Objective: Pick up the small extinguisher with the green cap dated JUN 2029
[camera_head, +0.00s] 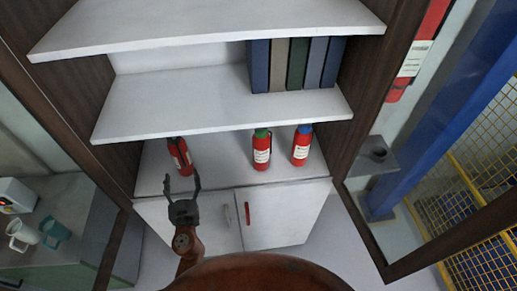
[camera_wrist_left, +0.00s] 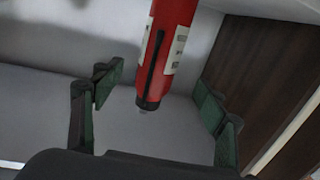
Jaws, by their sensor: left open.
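The extinguisher with the green cap (camera_head: 261,151) stands upright on the lower shelf, right of my left gripper. Its white label is too small to read. My left gripper (camera_head: 182,176) is open and empty in front of another red extinguisher (camera_head: 181,158), which has a dark top and looks tilted. In the left wrist view, a red extinguisher (camera_wrist_left: 170,45) with a black end shows beyond and between the open fingers (camera_wrist_left: 158,88), apart from them; it appears to be the dark-topped one. My right gripper is not in view.
A blue-capped extinguisher (camera_head: 301,147) stands right of the green-capped one. The middle shelf (camera_head: 200,104) hangs above, with several binders (camera_head: 297,64). The shelf is clear between the left and green-capped extinguishers.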

